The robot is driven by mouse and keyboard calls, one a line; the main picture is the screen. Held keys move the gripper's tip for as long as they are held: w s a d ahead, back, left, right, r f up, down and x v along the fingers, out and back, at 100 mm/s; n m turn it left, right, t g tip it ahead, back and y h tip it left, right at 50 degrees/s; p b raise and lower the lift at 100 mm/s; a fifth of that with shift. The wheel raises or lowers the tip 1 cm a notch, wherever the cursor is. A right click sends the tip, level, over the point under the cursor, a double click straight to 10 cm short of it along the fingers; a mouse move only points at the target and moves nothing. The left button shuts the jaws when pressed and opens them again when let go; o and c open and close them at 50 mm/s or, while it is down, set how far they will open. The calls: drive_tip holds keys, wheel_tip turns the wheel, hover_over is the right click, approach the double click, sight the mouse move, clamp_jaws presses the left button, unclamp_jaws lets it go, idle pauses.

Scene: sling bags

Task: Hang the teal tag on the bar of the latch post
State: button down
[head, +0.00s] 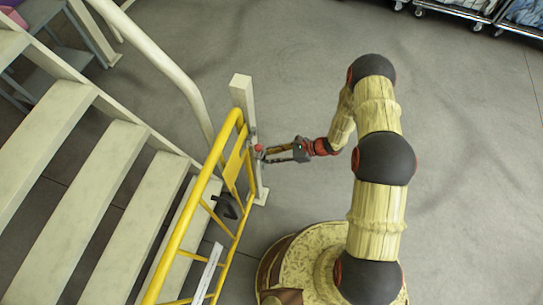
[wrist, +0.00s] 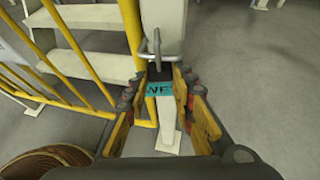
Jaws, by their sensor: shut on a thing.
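The teal tag (wrist: 160,89) shows in the wrist view between my gripper's fingertips (wrist: 160,82). It has dark letters and a dark upper part. My gripper is shut on it. The pale latch post (wrist: 171,22) stands right behind the tag, with a grey metal bar (wrist: 157,47) and an upright loop on it just above the tag. I cannot tell whether the tag touches the bar. In the head view my gripper (head: 260,152) is close beside the post (head: 243,95), on its right; the tag is too small to make out there.
A yellow gate (head: 190,215) stands left of the post, with a black object (head: 227,206) and a white plate (head: 207,272) on it. Pale stairs (head: 90,190) lie further left. The grey floor (head: 460,150) at the right is clear; wheeled carts (head: 465,10) stand at the top right.

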wheel_tip(320, 180, down, 2)
drive_tip(key=shift+f+b, duration=0.1)
drive_tip(key=shift+b, duration=0.55)
drive_tip(key=c, duration=1.4)
unclamp_jaws()
drive_tip(key=shift+o, duration=0.3)
drive_tip(key=o, duration=0.3)
drive_tip(key=shift+s+d, duration=0.4)
drive_tip(key=shift+d, duration=0.7)
drive_tip(key=shift+s+d, duration=0.45)
drive_tip(key=shift+d, duration=0.7)
drive_tip(key=shift+s+d, duration=0.4)
drive_tip(key=shift+d, duration=0.7)
